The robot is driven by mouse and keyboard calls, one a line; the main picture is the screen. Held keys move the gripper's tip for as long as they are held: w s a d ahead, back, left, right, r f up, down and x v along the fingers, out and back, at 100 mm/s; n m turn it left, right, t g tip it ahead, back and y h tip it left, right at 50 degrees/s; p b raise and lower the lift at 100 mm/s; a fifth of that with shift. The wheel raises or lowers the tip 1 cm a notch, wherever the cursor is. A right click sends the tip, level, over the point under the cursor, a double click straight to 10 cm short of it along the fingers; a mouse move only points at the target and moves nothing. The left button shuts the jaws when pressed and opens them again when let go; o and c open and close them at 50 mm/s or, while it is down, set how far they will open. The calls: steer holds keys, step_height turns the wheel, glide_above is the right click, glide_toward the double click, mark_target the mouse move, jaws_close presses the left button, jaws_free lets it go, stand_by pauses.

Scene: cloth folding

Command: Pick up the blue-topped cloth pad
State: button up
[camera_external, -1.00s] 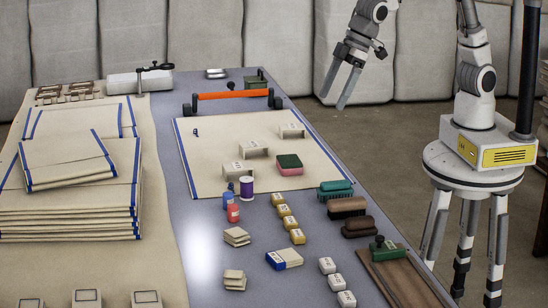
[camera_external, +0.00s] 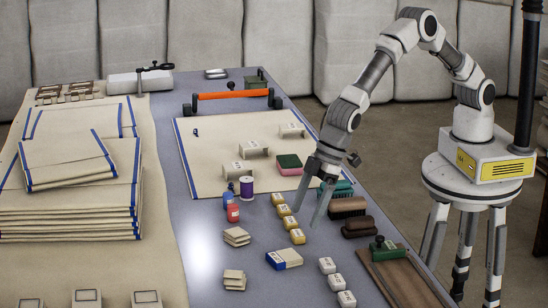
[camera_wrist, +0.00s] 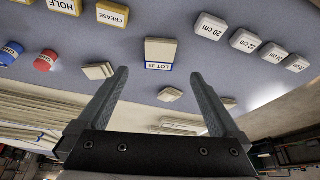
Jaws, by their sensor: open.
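A small cream cloth pad with a blue band and a white label (camera_external: 284,259) lies flat on the grey table, left of the white blocks. In the wrist view the pad (camera_wrist: 161,50) reads "LOT 38" and lies beyond the fingertips, between their lines. My gripper (camera_external: 308,216) is open and empty, pointing down above the table near the yellow blocks. In the wrist view both fingers of my gripper (camera_wrist: 160,74) are spread apart with nothing between them. The pad is apart from the fingers.

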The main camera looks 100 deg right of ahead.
glide_above(290, 254)
steer(key=s, duration=0.2)
steer(key=f, duration=0.4)
steer(key=shift+s+d+f, duration=0.2)
steer(key=shift+d, duration=0.05)
steer(key=shift+b+x, duration=0.6)
steer(key=shift+x, duration=2.05)
steer(key=shift+s, duration=0.1)
steer(key=shift+c, duration=0.2)
steer(key=c, duration=1.2)
